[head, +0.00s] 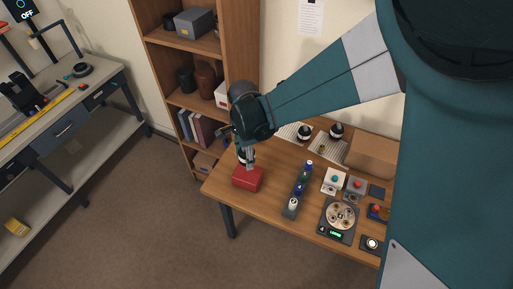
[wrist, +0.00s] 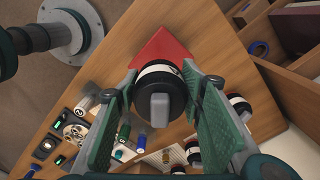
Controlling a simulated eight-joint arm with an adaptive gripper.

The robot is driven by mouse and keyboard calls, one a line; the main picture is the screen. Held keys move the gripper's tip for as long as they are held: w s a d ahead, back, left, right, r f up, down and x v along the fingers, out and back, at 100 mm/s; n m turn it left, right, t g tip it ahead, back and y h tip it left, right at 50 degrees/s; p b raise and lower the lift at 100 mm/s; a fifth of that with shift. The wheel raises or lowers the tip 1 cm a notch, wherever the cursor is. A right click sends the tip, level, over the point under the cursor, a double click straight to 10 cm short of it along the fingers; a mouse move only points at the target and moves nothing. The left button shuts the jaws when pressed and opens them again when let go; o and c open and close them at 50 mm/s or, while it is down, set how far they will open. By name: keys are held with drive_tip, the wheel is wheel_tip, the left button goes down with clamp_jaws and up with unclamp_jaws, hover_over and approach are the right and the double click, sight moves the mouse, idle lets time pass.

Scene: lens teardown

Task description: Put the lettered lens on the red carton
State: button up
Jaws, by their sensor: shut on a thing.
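My gripper (wrist: 156,107) is shut on a black lens (wrist: 155,82) with a white band and a grey end piece facing the wrist camera. A dark mark shows on the band, too small to read surely. The red carton (head: 248,179) stands at the left end of the wooden table. In the wrist view the carton (wrist: 163,45) lies behind the lens, partly hidden by it. In the head view the gripper (head: 246,160) and lens are over the carton's back edge. I cannot tell whether the lens touches its top.
Two more black lenses (head: 305,132) (head: 336,131) stand on striped mats at the back of the table (head: 225,186). A dark rack of small bottles (head: 299,190) is right of the carton. A round dial device (head: 340,216) and a cardboard box (head: 371,156) stand further right. A bookshelf (head: 160,35) is behind.

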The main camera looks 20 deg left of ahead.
sight(248, 172)
drive_tip(key=shift+f, duration=1.4)
drive_tip(key=shift+f, duration=0.1)
drive_tip(key=shift+f, duration=2)
drive_tip(key=shift+f+b, duration=0.4)
drive_tip(key=shift+b, duration=0.15)
drive_tip(key=shift+c, duration=0.5)
drive_tip(key=shift+s+d+f, duration=0.1)
drive_tip(key=shift+f, duration=0.15)
clamp_jaws()
drive_tip(key=o, duration=1.3)
unclamp_jaws()
